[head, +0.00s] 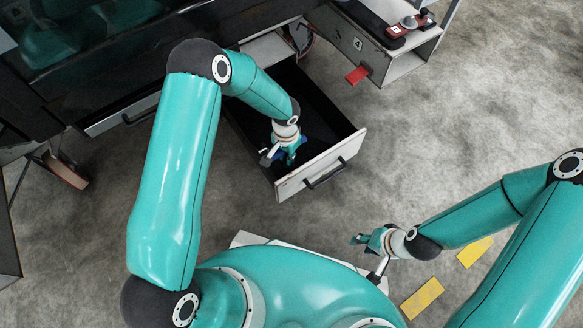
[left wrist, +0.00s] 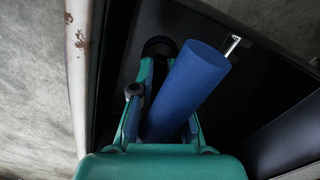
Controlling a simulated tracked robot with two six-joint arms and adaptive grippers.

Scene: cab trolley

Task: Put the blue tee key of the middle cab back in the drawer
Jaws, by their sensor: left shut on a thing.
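The blue tee key (left wrist: 190,85) shows in the left wrist view as a thick blue cylinder between my left gripper's fingers. A small bright metal piece shows beside its far end; the rest of the key is hidden. My left gripper (head: 285,158) is shut on it, over the open drawer (head: 322,166). The drawer has a black inside and a pale front with a dark handle. I cannot tell from these views whether the key touches the drawer floor. My right gripper (head: 362,240) is outside the drawer, to its lower right; its fingers are too small to read.
The drawer's pale edge (left wrist: 78,85) runs close along the left of my gripper in the wrist view. A side unit (head: 405,60) with a red tab (head: 357,75) stands right of the drawer. Yellow floor marks (head: 421,298) lie at lower right.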

